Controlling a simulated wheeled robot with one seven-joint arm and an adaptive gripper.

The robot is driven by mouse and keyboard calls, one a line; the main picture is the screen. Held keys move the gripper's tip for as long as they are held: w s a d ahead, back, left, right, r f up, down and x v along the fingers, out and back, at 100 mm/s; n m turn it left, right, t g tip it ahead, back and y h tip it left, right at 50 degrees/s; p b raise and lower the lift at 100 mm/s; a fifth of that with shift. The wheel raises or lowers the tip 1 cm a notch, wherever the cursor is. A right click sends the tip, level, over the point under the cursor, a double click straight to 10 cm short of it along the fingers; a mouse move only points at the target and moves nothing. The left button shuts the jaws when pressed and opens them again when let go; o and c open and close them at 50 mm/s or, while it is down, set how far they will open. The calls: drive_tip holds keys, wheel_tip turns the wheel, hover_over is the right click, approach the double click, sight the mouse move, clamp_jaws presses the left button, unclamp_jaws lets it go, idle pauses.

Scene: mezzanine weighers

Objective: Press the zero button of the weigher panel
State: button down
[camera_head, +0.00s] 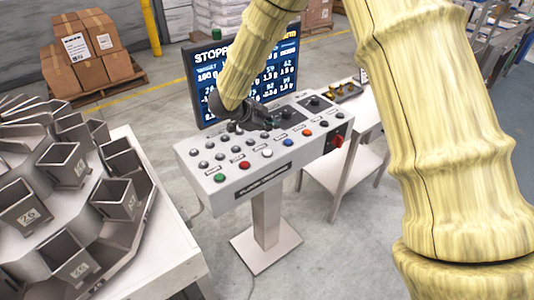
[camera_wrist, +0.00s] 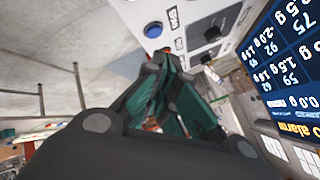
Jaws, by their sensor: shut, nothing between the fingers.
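The weigher panel (camera_head: 222,188) is a pale grey sloped box on a pedestal. Its front row has green (camera_head: 219,177), red (camera_head: 244,165), white (camera_head: 266,153), blue (camera_head: 288,142) and orange (camera_head: 307,132) buttons, with several grey ones behind. I cannot read which is the zero button. My gripper (camera_head: 272,122) is shut and empty, low over the panel's back part; its links hide some of the panel there. In the wrist view the dark green fingers of my gripper (camera_wrist: 164,62) show near a blue button (camera_wrist: 153,29) labelled SPAN. I cannot tell whether they touch the panel.
A red mushroom button (camera_head: 337,141) sticks out at the panel's right end. A display screen (camera_head: 203,75) stands close behind. A multi-bucket weigher (camera_head: 60,215) is at the left and a small white table (camera_head: 345,165) at the right. Boxes on a pallet (camera_head: 85,55) are farther back.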

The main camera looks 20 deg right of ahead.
drive_tip(key=b, duration=0.5)
hover_over(269, 153)
wheel_tip(269, 153, down, 6)
drive_tip(key=shift+s+r, duration=0.1)
drive_tip(key=shift+f, duration=1.1)
drive_tip(key=shift+f, duration=0.1)
drive_tip(key=shift+f, duration=0.3)
drive_tip(key=shift+f, duration=0.45)
idle(1.0)
drive_tip(key=shift+r, duration=0.1)
drive_tip(key=shift+r+p, duration=0.6)
drive_tip(key=shift+r, duration=0.2)
drive_tip(key=shift+r, duration=0.1)
drive_tip(key=shift+r+p, duration=1.9)
drive_tip(key=shift+r, duration=0.5)
